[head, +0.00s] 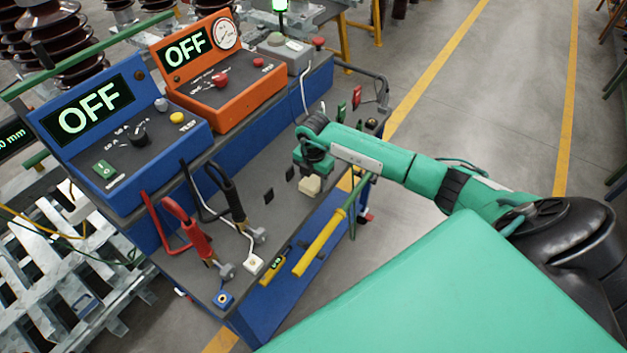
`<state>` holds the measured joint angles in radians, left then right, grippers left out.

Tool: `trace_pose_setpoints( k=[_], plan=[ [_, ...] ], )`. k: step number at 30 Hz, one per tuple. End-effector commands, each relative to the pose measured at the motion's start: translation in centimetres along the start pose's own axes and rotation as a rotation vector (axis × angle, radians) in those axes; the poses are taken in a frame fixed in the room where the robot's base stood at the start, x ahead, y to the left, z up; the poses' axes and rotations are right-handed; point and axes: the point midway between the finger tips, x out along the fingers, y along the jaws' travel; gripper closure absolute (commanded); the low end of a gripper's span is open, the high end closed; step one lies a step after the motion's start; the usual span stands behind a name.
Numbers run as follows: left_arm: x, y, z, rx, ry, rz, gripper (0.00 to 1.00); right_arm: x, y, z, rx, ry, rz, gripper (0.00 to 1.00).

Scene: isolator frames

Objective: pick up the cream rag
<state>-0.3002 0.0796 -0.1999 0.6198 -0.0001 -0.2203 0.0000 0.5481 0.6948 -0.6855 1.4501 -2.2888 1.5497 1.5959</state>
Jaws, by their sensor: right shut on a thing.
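The cream rag (310,186) is a small pale block-like shape at the end of my right arm. My right gripper (312,174) points down over the right part of the grey bench top and is shut on the rag. The fingertips are small and partly hidden by the gripper body, so I cannot tell whether the rag's underside touches the bench. My left gripper is not in view.
Clear floor (480,110) lies to the right.

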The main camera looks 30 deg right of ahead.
Motion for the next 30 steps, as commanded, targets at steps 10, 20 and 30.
trace_pose_setpoints(
  k=[10, 20, 30],
  plan=[
    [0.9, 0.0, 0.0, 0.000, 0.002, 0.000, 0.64, -3.8, 0.1, 0.1, -0.001, -0.002, 0.006, 0.70],
    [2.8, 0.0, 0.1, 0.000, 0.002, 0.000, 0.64, -13.2, 0.1, 0.1, 0.000, -0.003, 0.007, 0.70],
    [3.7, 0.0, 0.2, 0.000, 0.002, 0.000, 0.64, -19.2, 0.1, 0.1, 0.000, -0.002, 0.003, 0.70]
  ],
)
